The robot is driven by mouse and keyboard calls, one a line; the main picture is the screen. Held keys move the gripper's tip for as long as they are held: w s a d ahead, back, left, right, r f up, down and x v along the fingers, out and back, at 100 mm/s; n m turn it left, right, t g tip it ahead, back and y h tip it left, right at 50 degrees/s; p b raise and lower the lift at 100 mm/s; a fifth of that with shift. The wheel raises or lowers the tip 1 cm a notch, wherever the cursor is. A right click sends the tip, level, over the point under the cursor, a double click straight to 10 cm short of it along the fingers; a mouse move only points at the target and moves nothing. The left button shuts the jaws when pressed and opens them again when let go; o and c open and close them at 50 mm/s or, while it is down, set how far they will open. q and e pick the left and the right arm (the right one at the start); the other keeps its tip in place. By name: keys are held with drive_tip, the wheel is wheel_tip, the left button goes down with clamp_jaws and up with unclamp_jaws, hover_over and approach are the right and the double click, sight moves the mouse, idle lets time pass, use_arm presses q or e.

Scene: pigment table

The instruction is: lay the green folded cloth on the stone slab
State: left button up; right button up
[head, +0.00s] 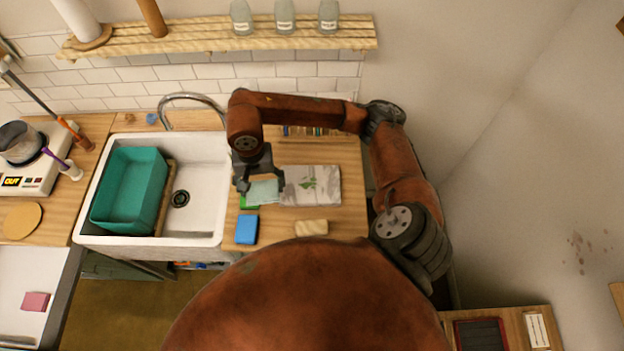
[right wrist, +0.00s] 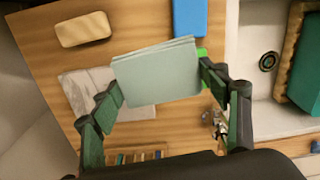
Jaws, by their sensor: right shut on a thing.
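The pale green folded cloth (head: 263,193) is held by my right gripper (head: 259,186), just left of the stone slab in the head view. In the right wrist view, the layered cloth (right wrist: 157,76) spans between the two fingers of my right gripper (right wrist: 158,80), with one fingertip at each side. The stone slab (head: 318,183) is pale grey with a small green mark and lies flat on the wooden counter. It also shows partly behind the cloth and a finger in the right wrist view (right wrist: 78,92). My left gripper is not in view.
A bright green item (head: 249,205) lies partly hidden under the cloth. A blue block (head: 246,230) and a tan block (head: 311,227) lie nearer on the counter (head: 345,220). A sink (head: 211,215) with a teal basin (head: 112,208) is at the left. Small coloured items line the back.

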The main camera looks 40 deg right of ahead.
sight(273, 182)
drive_tip(key=d, duration=0.1)
drive_tip(key=d+m, duration=0.1)
drive_tip(key=d+p, duration=0.1)
drive_tip(key=shift+s+d+r, duration=0.3)
drive_tip(key=shift+d, duration=0.1)
drive_tip(key=d+f+p, duration=0.1)
drive_tip(key=d+f, duration=0.1)
drive_tip(key=d, duration=0.2)
drive_tip(key=d+f+p, duration=0.1)
drive_tip(key=d+f, duration=0.2)
drive_tip(key=d+f+p, duration=0.1)
drive_tip(key=d+f, duration=0.2)
drive_tip(key=d, duration=0.1)
drive_tip(key=shift+s+d+p, duration=0.3)
drive_tip(key=shift+s+d, duration=0.05)
drive_tip(key=shift+s, duration=0.05)
drive_tip(key=shift+d+f, duration=0.4)
drive_tip(key=shift+f, duration=0.05)
drive_tip(key=f, duration=0.1)
drive_tip(key=f+p, duration=0.2)
drive_tip(key=shift+d+f, duration=0.25)
drive_tip(key=shift+d, duration=0.05)
drive_tip(key=shift+f, duration=0.2)
